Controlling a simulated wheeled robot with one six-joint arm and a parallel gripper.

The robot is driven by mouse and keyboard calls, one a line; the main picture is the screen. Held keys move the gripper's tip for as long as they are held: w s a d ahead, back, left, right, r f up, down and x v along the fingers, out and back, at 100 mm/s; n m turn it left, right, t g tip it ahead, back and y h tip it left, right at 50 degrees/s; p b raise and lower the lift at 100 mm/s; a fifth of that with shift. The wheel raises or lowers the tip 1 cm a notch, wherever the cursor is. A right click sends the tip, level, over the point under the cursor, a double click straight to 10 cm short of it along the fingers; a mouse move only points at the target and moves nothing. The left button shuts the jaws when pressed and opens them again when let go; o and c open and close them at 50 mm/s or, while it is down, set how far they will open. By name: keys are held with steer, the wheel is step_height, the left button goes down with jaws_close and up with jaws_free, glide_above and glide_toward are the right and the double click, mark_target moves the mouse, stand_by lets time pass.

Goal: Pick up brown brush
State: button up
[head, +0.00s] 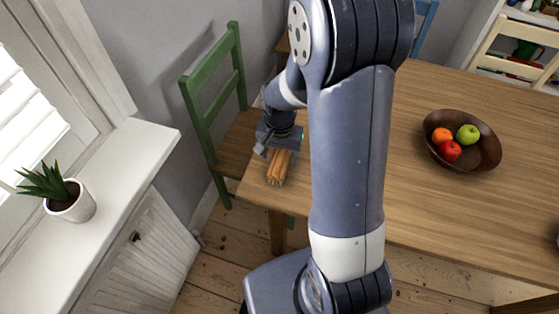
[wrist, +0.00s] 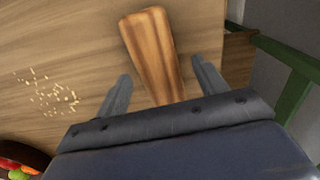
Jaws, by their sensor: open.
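The brown brush (head: 278,167) lies on the wooden table near its left end in the head view. In the wrist view its brown wooden body (wrist: 153,50) runs from the top centre down between my two fingers, and its lower part is hidden behind my gripper's body. My gripper (head: 281,139) is over the upper part of the brush in the head view. In the wrist view my gripper (wrist: 160,75) is open, with one finger on each side of the brush and a visible gap on both sides.
The table (head: 415,208) holds a dark bowl (head: 483,159) of fruit at the right. Pale crumbs (wrist: 48,93) lie left of the brush in the wrist view. A green chair (head: 208,107) stands close at the table's left end. A potted plant (head: 72,203) stands on the windowsill.

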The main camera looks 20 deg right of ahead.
mark_target(280, 157)
step_height(280, 157, down, 2)
steer(key=c, duration=1.1)
step_height(280, 157, up, 10)
steer(key=shift+r, duration=0.1)
stand_by(0.4)
